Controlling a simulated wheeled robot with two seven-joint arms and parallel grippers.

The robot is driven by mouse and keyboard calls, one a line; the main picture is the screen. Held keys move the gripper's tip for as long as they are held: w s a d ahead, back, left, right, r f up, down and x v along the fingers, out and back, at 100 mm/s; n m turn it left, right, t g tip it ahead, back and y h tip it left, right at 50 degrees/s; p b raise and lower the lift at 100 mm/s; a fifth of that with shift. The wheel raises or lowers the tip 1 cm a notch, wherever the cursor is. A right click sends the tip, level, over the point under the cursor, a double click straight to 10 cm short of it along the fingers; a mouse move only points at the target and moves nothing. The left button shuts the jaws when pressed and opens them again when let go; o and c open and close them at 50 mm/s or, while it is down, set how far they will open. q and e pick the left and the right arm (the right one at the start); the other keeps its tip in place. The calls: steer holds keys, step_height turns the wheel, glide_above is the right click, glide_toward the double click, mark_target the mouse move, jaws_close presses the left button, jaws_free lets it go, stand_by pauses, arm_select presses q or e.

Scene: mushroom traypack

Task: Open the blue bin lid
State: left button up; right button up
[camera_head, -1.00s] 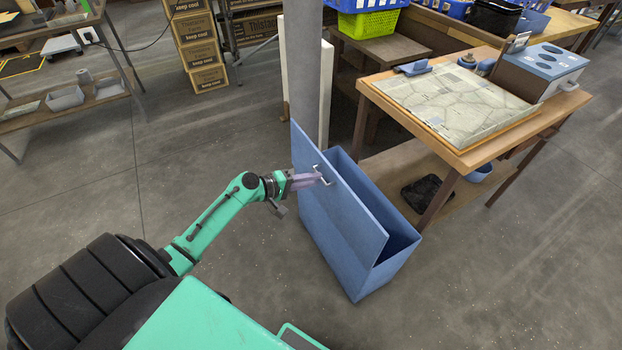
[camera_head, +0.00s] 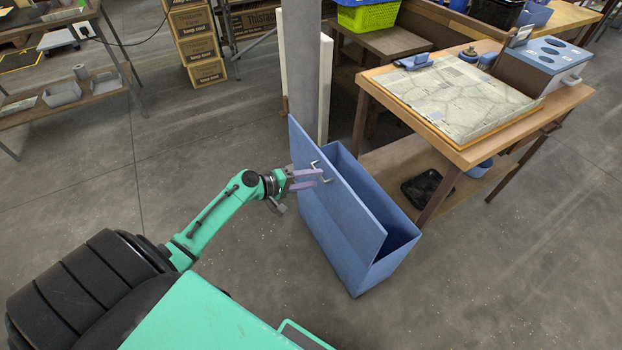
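The blue bin (camera_head: 338,245) stands on the floor in the middle of the head view. Its lid (camera_head: 345,215) is swung up and leans on the near left side, so the bin's opening (camera_head: 400,233) shows behind it. A pale metal handle (camera_head: 321,172) is on the lid's outer face. My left gripper (camera_head: 322,178) is at the handle, its two purple fingers spread apart with a gap between them. The fingertips are close to the handle; whether they touch it is unclear. My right gripper is not in view.
A wooden table (camera_head: 470,150) with a patterned board stands right of the bin. A grey post (camera_head: 302,70) rises right behind the bin. Stacked cardboard boxes (camera_head: 196,45) and a low shelf (camera_head: 100,95) are at the back left. The floor left of the bin is clear.

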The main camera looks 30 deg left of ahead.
arm_select(q)
steer(key=p+v, duration=0.1)
steer(key=v, duration=1.3)
steer(key=shift+s, duration=0.25)
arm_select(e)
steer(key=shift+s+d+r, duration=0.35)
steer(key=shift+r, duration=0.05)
arm_select(q)
steer(key=shift+a, duration=0.1)
